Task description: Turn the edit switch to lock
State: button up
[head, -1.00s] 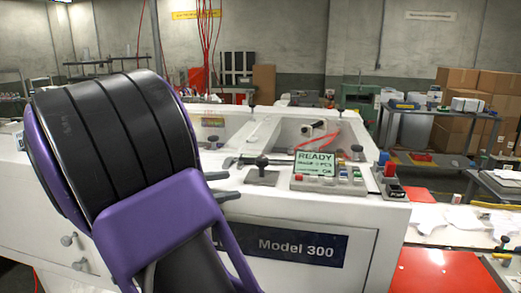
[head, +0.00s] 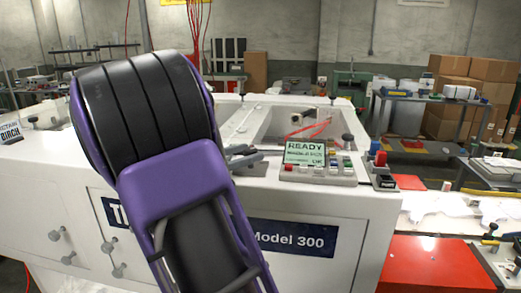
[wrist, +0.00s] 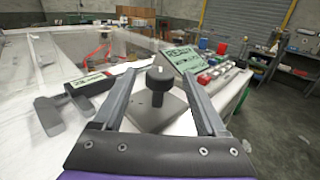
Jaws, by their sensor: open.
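In the wrist view a black round knob (wrist: 159,78) stands upright on a grey plate (wrist: 160,115); it may be the edit switch, but I cannot read a label on it. My gripper (wrist: 158,73) is open, with one finger on each side of the knob. Gaps show on both sides, so it does not look gripped. In the head view my gripper (head: 246,158) is over the machine's top, left of the screen, and hides the knob. The screen (head: 304,152) reads READY; its smaller text is hard to read. It also shows in the wrist view (wrist: 183,58).
A keypad with coloured buttons (head: 318,173) lies below the screen. A red-topped switch box (head: 383,181) is at the right corner. In the wrist view a dark bar with a label (wrist: 88,83) lies left of my fingers. An open recess (head: 290,125) is behind.

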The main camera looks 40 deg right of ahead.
jog(key=d, duration=0.4)
jog(key=shift+s+d, duration=0.2)
jog(key=shift+d, duration=0.2)
grip_shut()
